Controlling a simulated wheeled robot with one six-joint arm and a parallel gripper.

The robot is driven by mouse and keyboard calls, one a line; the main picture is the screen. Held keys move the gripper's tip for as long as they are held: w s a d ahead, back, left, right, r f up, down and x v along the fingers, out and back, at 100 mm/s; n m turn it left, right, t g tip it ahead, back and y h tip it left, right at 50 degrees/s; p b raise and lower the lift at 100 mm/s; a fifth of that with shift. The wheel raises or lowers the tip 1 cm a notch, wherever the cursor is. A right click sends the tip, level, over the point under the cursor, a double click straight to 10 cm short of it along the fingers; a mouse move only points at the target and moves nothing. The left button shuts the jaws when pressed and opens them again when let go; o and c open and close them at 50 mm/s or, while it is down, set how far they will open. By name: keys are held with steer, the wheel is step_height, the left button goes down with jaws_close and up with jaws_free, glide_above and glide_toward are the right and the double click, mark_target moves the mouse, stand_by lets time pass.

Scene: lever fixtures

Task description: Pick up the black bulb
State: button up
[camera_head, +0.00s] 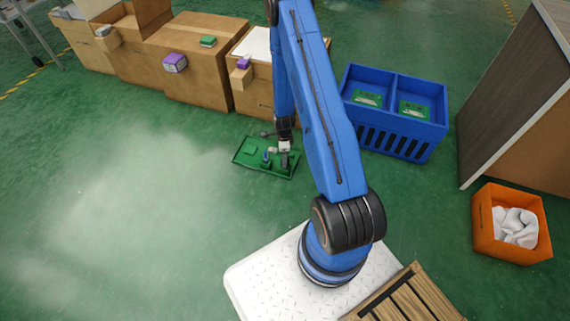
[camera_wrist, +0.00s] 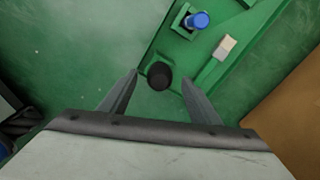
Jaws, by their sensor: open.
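The black bulb (camera_wrist: 159,76) is a dark round knob at the edge of the green fixture plate (camera_wrist: 262,44) in the wrist view. My gripper (camera_wrist: 159,84) is open, with one finger on each side of the bulb in the picture and a visible gap on both sides. How far the fingertips are above the bulb I cannot tell. In the head view my gripper (camera_head: 285,150) hangs down over the green fixture plate (camera_head: 247,160); I cannot make out the bulb surely there.
On the plate stand a blue knob (camera_wrist: 197,20) and a small white block (camera_wrist: 225,47), both beyond the bulb. A blue two-part crate (camera_head: 395,139) is to the right. Cardboard boxes (camera_head: 190,60) stand behind. An orange bin (camera_head: 510,250) is far right. Floor at left is clear.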

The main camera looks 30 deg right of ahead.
steer(key=shift+s+d+f, duration=0.1)
steer(key=shift+f, duration=1.25)
steer(key=shift+d+f, duration=0.1)
steer(key=shift+f, duration=1.25)
steer(key=shift+c, duration=0.4)
steer(key=c, duration=1)
